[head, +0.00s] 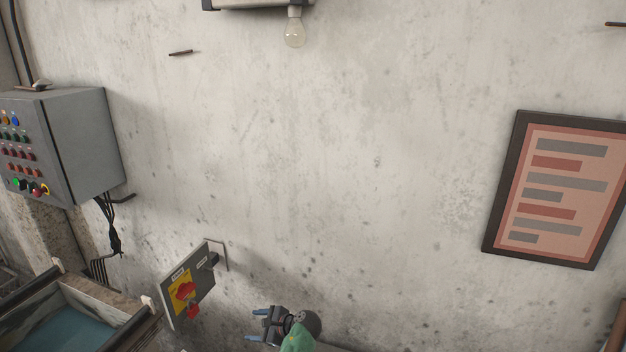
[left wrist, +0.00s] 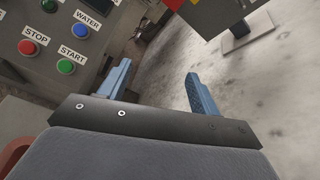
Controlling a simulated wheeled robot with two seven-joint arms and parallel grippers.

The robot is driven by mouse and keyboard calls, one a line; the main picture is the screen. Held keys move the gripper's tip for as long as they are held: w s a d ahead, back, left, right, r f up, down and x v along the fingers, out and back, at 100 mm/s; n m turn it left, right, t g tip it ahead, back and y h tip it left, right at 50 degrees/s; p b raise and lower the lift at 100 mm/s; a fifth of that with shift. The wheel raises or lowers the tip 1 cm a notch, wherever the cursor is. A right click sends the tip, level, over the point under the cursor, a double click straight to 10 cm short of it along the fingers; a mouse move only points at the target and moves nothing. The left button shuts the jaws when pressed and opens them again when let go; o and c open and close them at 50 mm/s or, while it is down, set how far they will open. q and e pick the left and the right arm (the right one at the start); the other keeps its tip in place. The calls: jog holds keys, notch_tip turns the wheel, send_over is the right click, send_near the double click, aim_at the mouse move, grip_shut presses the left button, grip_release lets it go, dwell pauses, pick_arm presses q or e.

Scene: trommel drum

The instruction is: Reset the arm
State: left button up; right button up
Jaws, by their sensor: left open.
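My left gripper (head: 256,325) shows at the bottom middle of the head view, its two blue fingers pointing left. In the left wrist view the same gripper (left wrist: 158,72) has its fingers wide apart, with nothing between them. It is to the right of the switch panel (head: 205,287) with a red rotary switch (head: 185,291) on a yellow plate. My right gripper is in neither view.
A grey control box (head: 85,140) with coloured buttons hangs at the left. A button panel (left wrist: 85,35) marked STOP, START and WATER shows in the left wrist view. A water-filled trough (head: 75,330) is at lower left. A framed notice (head: 560,190) hangs at right. The middle wall is bare.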

pick_arm(q)
jog(key=w+d+r+n+t+h, duration=0.2)
jog(key=d+n+h, duration=0.35)
jog(key=n, duration=0.45)
jog(key=s+d+f+n+h, duration=0.1)
jog(key=s+f+n+h, duration=0.3)
jog(key=s+h, duration=0.3)
jog(key=s+a+f+g, duration=0.1)
jog(key=s+f, duration=0.5)
jog(key=s, duration=0.8)
jog(key=s+a+f+n+g, duration=0.1)
jog(key=s+f, duration=0.6)
jog(key=s, duration=0.8)
jog(key=s+a+f+g, duration=0.3)
jog(key=s+f, duration=0.4)
jog(key=s, duration=0.7)
jog(key=shift+s+g, duration=0.15)
jog(key=shift+g, duration=0.15)
jog(key=shift+a+f, duration=0.1)
jog(key=shift+h, duration=0.25)
